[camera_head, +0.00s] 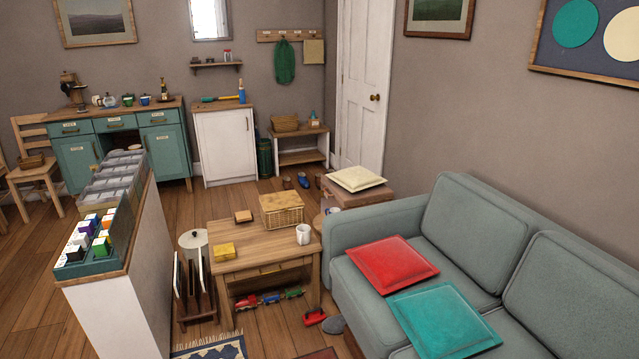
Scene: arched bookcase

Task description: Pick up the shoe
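Small shoe-like items stand on the wood floor by the white door, in front of the low bench. A grey rounded item (333,325), possibly a slipper, lies on the floor at the sofa's front left corner. They are too small to make out in detail. Neither of my grippers is in view.
A wooden coffee table (232,232) with a wicker basket (282,211) and a mug (303,234) stands mid-room. The sofa (465,230) fills the right; a white divider (125,310) stands left.

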